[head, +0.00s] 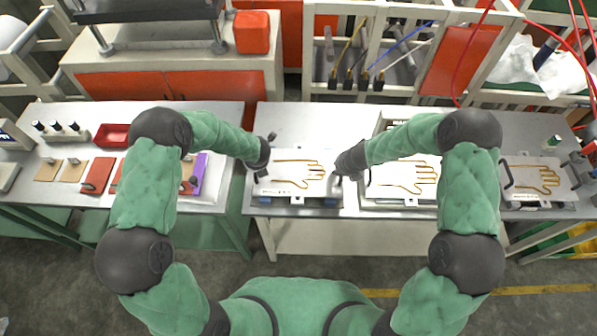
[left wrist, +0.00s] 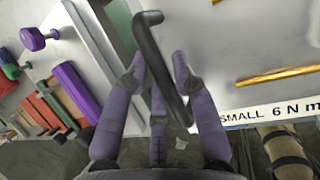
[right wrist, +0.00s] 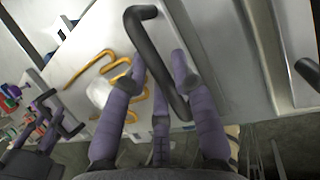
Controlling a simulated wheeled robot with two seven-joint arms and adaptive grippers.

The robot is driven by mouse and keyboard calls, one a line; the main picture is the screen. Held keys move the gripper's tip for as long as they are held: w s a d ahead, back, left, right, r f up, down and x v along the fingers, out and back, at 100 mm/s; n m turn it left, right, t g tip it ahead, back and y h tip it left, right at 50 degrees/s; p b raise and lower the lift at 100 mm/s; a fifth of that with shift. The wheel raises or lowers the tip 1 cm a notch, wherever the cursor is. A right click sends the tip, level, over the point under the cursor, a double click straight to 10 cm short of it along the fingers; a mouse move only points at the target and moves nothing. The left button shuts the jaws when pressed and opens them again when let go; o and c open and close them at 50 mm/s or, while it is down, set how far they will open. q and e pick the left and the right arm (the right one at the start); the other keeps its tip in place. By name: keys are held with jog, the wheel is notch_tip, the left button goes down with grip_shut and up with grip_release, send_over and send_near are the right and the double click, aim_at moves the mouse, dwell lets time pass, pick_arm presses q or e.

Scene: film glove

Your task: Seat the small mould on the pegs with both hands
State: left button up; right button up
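The small mould (head: 294,183) is a pale plate with a gold hand outline and a black bar handle at each side. It lies level in the head view, over the front of the middle bench. Its "SMALL" label (left wrist: 262,112) shows in the left wrist view. My left gripper (left wrist: 157,66) has its fingers closed around the left handle (left wrist: 152,45). My right gripper (right wrist: 157,66) has its fingers closed around the right handle (right wrist: 146,42); the gold outline (right wrist: 95,72) shows beside it. The pegs are hidden, so I cannot tell whether the mould touches them.
Another hand mould (head: 402,188) lies close to the right, partly behind my right arm. A third mould (head: 538,183) is at the far right. The left bench holds a red tray (head: 112,135) and small blocks. The middle bench (head: 300,115) is clear behind the small mould.

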pick_arm(q)
grip_shut()
pick_arm(e)
grip_shut()
pick_arm(q)
jog(key=shift+w+r, duration=0.1)
jog(key=shift+r, duration=0.1)
pick_arm(e)
jog(key=shift+w+r, duration=0.1)
jog(key=shift+r, duration=0.05)
pick_arm(q)
jog(key=shift+r, duration=0.1)
pick_arm(e)
jog(key=shift+r, duration=0.15)
